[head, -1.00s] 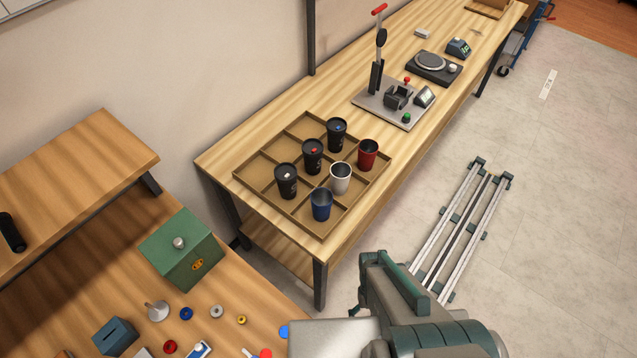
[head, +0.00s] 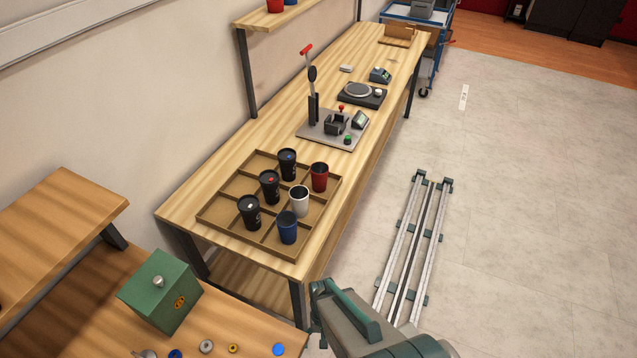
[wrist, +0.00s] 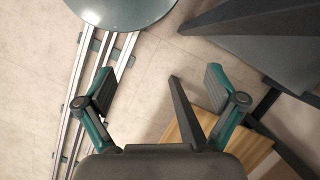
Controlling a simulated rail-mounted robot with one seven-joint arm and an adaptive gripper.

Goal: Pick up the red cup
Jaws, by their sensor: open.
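The red cup (head: 319,177) stands upright in the far right compartment of a divided wooden tray (head: 213,211) on the long workbench, in the head view. A white cup (head: 300,200) and a blue cup (head: 287,228) stand in front of it along the tray's right side. Several black lidded cups (head: 270,187) stand to the left. My gripper (wrist: 160,98) is open and empty in the wrist view, above the floor and a bench edge, with no cup in that view.
A press (head: 330,127) and a scale (head: 361,94) stand on the workbench (head: 190,200) behind the tray. A green box (head: 160,291) sits on a nearer table at lower left. Floor rails (head: 413,250) run right of the workbench. Another red item (head: 275,5) is on a high shelf.

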